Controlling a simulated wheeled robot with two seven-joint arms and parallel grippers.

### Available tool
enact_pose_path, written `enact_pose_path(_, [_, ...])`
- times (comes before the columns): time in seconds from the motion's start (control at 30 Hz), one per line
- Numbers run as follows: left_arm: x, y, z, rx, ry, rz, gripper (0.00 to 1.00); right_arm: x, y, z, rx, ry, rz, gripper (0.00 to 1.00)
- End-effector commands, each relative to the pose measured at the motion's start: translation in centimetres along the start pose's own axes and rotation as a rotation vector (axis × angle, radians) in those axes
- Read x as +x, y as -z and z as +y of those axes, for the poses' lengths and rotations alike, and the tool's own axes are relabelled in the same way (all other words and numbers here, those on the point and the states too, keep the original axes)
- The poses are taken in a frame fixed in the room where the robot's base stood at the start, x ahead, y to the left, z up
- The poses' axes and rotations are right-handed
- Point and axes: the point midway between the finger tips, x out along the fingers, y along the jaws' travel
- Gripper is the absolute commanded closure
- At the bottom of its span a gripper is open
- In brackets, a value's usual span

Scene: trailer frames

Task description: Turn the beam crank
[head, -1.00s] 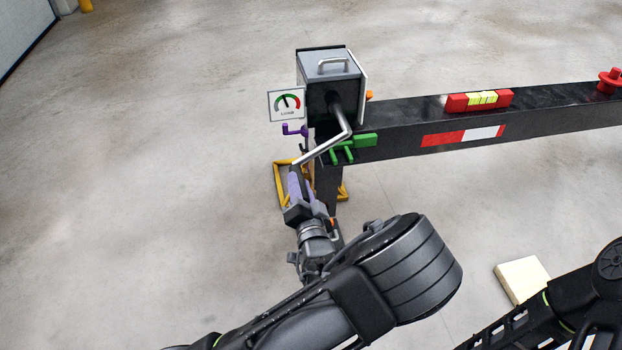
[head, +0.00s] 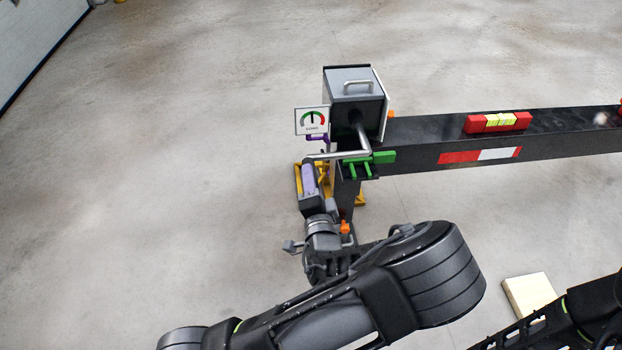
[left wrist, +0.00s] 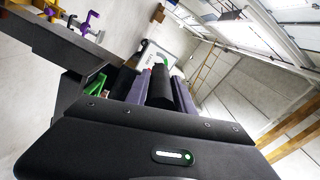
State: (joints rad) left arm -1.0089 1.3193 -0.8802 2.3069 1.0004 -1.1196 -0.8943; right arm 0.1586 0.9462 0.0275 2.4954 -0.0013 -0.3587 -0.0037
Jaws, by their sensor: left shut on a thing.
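The bent steel crank (head: 336,155) comes out of the grey box (head: 357,85) at the end of the dark beam (head: 430,130). Its arm reaches left, nearly level in the head view. My left gripper (head: 309,178), with purple fingers, is shut on the crank's handle at its outer end. In the left wrist view the dark, round handle (left wrist: 160,86) sits between the purple fingers. The fingers mostly hide the handle in the head view. A gauge (head: 312,121) beside the box has its needle pointing about straight up. My right gripper is out of view.
A green clamp-like piece (head: 383,157) sits on the beam close to the crank. A purple hook shows below the gauge. A red level (head: 498,122) lies on the beam. A pale block (head: 529,294) lies on the floor. The floor at left is clear.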

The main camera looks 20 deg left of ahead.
Motion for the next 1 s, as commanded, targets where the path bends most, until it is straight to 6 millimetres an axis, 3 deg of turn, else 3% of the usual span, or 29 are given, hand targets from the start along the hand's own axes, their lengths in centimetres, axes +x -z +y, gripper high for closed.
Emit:
enact_pose_path(0.23, [0.1,0.4,-0.2,-0.01,0.005,0.006,1.0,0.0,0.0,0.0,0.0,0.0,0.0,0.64])
enact_pose_path(0.27, [0.1,0.4,-0.2,-0.01,0.005,0.006,0.69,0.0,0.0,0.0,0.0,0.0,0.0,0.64])
enact_pose_path(0.5, [0.1,0.2,-0.1,-0.007,0.003,0.004,0.5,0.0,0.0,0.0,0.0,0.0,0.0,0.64])
enact_pose_path(0.8, [-0.2,0.2,0.0,-0.005,0.002,0.003,0.5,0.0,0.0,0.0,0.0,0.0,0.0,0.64])
enact_pose_path(1.0, [-2.2,0.2,0.0,-0.005,0.0,0.005,0.5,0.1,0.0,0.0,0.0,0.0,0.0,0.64])
